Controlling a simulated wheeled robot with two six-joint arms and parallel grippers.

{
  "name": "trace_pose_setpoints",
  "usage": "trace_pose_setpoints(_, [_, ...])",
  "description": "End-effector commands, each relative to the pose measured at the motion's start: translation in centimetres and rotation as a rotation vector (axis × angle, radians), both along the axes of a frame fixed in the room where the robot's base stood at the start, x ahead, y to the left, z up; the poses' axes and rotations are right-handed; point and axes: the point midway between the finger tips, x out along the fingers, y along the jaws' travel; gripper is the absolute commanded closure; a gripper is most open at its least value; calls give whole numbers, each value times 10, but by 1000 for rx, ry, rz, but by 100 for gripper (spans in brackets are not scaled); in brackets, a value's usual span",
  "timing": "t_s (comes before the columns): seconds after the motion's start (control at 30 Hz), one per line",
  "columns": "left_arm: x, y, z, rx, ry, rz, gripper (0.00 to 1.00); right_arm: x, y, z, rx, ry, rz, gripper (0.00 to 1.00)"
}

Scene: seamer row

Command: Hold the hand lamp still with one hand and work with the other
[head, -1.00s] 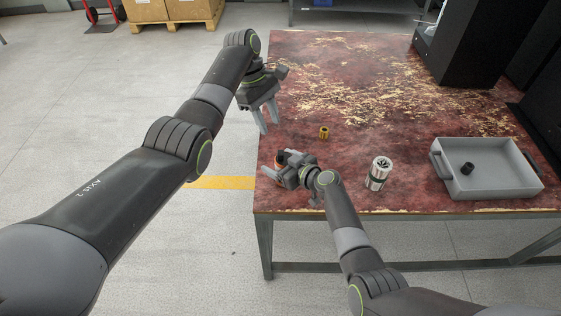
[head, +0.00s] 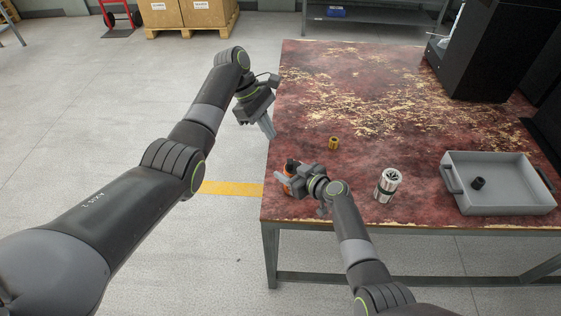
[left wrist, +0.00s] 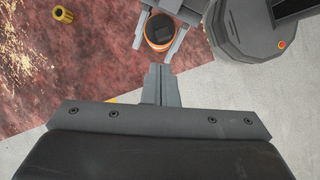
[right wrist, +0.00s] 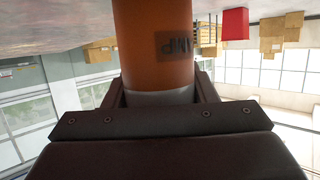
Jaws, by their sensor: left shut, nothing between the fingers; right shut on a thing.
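The hand lamp (head: 287,188) is an orange cylinder with a dark top, at the table's near left corner. My right gripper (head: 295,182) is shut on it. In the right wrist view the orange body (right wrist: 152,45) fills the space between the fingers, with part of a dark label showing. In the left wrist view its dark top (left wrist: 160,28) sits between the right fingers. I cannot tell whether its base touches the table. My left gripper (head: 268,127) is shut and empty by the table's left edge, apart from the lamp; its closed fingers (left wrist: 157,85) point toward the lamp.
A small brass-coloured part (head: 333,143) stands behind the lamp. A silver cylinder (head: 387,186) with a dark band stands to the right. A grey tray (head: 520,203) holds a small black piece (head: 478,183). Black equipment (head: 490,50) stands at the back right. The table's middle is clear.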

Motion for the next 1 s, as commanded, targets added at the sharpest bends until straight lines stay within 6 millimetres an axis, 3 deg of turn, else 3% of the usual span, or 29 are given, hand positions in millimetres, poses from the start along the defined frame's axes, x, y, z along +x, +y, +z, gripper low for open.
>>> trace_pose_setpoints(0.03, [-1,16,-7,-37,8,66,100,0,0,0,0,0,0,74])
trace_pose_setpoints(0.2, [-9,55,-13,-178,46,261,100,0,0,0,0,0,0,74])
trace_pose_setpoints(0.4, [-22,83,-13,-279,87,394,100,0,0,0,-1,1,0,74])
trace_pose_setpoints(0.6, [-27,90,-11,-310,102,427,100,0,0,0,0,0,0,74])
trace_pose_setpoints(1.0, [-27,84,-17,-309,104,426,100,0,0,0,0,0,0,74])
